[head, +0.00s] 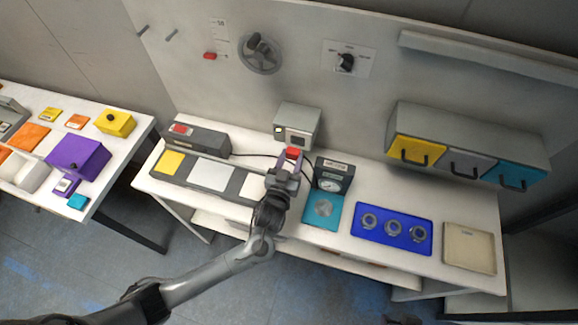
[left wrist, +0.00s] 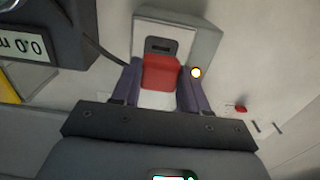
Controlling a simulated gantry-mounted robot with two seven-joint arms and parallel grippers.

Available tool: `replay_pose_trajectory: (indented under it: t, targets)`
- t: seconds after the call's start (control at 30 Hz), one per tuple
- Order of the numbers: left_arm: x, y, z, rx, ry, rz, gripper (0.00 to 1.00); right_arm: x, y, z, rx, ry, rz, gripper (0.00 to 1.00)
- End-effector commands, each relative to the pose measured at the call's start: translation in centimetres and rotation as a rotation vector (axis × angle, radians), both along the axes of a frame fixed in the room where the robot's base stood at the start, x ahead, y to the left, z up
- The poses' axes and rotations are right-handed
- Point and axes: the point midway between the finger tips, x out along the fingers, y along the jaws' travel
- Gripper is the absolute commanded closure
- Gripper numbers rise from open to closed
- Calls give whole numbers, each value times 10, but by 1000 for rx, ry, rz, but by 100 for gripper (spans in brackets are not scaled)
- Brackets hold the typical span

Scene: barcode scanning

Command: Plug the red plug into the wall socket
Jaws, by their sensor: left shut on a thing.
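My left gripper (head: 288,170) is shut on the red plug (head: 293,153), just in front of the wall socket (head: 298,118), a grey box with a pale face and a dark opening. In the left wrist view, the plug (left wrist: 161,72) sits between the two purple-grey fingers of my left gripper (left wrist: 160,86). The dark slot of the socket (left wrist: 162,45) shows uncovered just above the plug, so the plug is outside it. The exact gap is hard to tell. A round light glows on the socket box beside the right finger. My right gripper is not in view.
A black cable (head: 250,155) runs between a grey box with a red switch (head: 196,138) and the plug area. A dark gauge box (head: 333,175) stands close right of the gripper. A blue tray (head: 393,244) and coloured drawers (head: 465,161) are farther right.

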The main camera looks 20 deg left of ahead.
Motion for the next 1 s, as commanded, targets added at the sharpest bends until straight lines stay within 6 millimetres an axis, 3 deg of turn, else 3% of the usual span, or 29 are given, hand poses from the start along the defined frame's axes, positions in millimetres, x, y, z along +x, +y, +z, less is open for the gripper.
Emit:
replay_pose_trajectory:
  t: [0.4, 1.0]
  targets:
    - [23, 2, 0, -1, -1, -1, 83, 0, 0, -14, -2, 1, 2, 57]
    - [25, 2, 0, -1, -1, -1, 83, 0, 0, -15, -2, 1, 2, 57]
